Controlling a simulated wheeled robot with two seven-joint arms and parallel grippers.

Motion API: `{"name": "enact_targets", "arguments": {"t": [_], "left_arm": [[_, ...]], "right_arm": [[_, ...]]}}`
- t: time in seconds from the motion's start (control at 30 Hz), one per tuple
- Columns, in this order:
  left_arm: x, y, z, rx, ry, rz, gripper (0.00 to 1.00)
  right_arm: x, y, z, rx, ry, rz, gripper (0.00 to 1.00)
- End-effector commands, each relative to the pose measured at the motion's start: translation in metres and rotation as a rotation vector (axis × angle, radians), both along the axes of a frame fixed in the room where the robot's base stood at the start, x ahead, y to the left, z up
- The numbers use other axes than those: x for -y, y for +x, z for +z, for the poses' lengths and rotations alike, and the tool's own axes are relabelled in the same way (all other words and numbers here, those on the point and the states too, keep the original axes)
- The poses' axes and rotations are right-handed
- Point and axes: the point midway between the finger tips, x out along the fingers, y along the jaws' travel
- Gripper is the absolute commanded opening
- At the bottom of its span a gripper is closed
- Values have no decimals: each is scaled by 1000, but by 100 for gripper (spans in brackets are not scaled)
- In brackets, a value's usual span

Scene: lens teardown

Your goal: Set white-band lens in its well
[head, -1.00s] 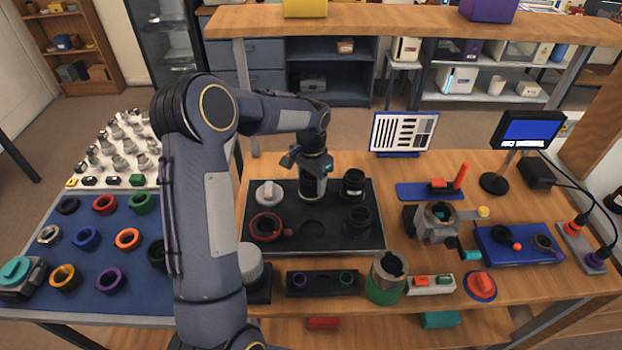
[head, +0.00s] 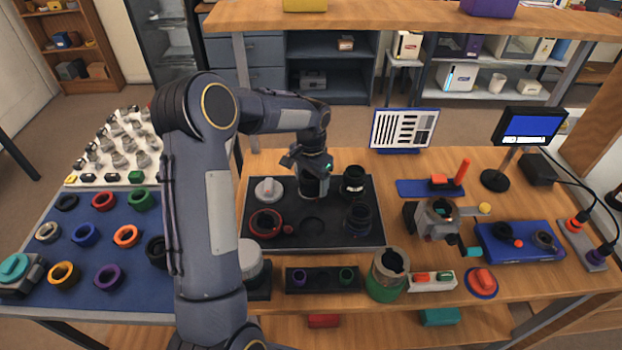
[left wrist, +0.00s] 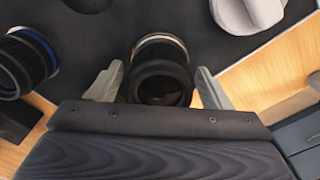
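The white-band lens (left wrist: 160,88) is a dark cylinder with a pale band. It stands upright at the middle of the back row of the black tray (head: 335,240); it also shows below my gripper in the head view (head: 313,189). My left gripper (left wrist: 158,88) points down around it, one finger on each side, with narrow gaps between fingers and lens. The gripper shows over the tray's back in the head view (head: 314,177). The lens's foot and its well are hidden, so I cannot tell how fully it is seated. My right gripper is out of view.
Another lens (head: 357,218) and a red ring (head: 265,222) sit in the front row. The front middle well (head: 312,227) looks empty.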

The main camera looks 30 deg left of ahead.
Motion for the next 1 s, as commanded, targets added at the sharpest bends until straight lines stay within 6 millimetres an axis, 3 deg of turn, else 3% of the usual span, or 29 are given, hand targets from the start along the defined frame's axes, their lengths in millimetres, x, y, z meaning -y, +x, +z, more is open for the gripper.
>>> {"name": "enact_targets", "arguments": {"t": [0.37, 0.8, 1.0], "left_arm": [[0, 0, 2, -1, 0, 0, 81], [0, 1, 68, 2, 1, 0, 81], [0, 0, 78, -1, 0, 1, 81]], "right_arm": [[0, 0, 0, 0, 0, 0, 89], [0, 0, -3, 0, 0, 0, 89], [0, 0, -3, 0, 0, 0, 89]]}}
